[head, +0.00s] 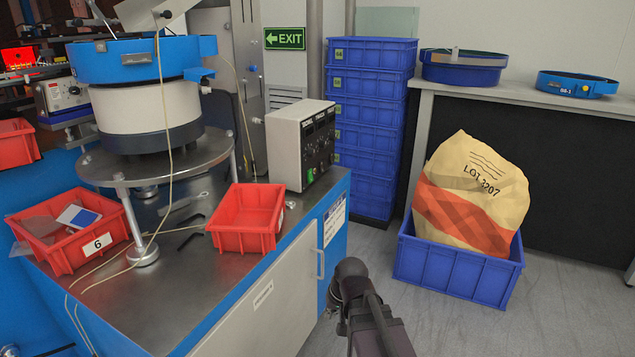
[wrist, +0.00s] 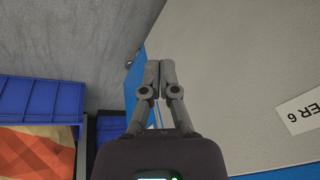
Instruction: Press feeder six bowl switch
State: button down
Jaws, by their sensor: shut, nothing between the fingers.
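A grey-white control box (head: 300,146) stands on the steel top of the blue cabinet in the head view. My arm is low in the head view, below and right of the box.
The cabinet (head: 275,305) has a pale door with a handle; its label (wrist: 302,112) ends in "ER 6". Red bins (head: 247,218) (head: 75,245) sit on the steel top. Stacked blue crates (head: 370,130) and a crate with a sack (head: 455,275) stand right. Grey floor between is clear.

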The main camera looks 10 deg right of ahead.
aim_at(310, 176)
jog(key=w+a+r+m+t+y+p, duration=0.1)
jog(key=w+r+t, duration=0.15)
jog(key=w, duration=0.25)
jog(key=w+a+r+m+t+y, duration=0.1)
jog(key=w+r+m+t+y, duration=0.1)
jog(key=w+r, duration=0.25)
jog(key=w+d+r+m+t+h+p, duration=0.1)
jog(key=w+d+r+m+t, duration=0.3)
jog(key=w+r, duration=0.3)
jog(key=w+d+r+m+t+h+p, duration=0.1)
jog(key=w+d+r+m+t+p, duration=0.1)
jog(key=w+d+r+m+t, duration=0.3)
jog(key=w+r+m+t, duration=0.1)
jog(key=w+r+m, duration=0.1)
jog(key=w, duration=0.2)
jog(key=shift+w+m+h, duration=0.3)
jog(key=shift+w+a, duration=0.1)
jog(key=shift+w, duration=0.05)
jog(key=w+a, duration=0.1)
jog(key=w, duration=0.2)
jog(key=w+a+f, duration=0.1)
jog(key=w, duration=0.3)
jog(key=w+a+b, duration=0.1)
jog(key=w, duration=0.3)
jog(key=shift+a+f, duration=0.15)
jog(key=shift+a, duration=0.15)
jog(key=shift+w+a, duration=0.45)
jog(key=shift+a, duration=0.15)
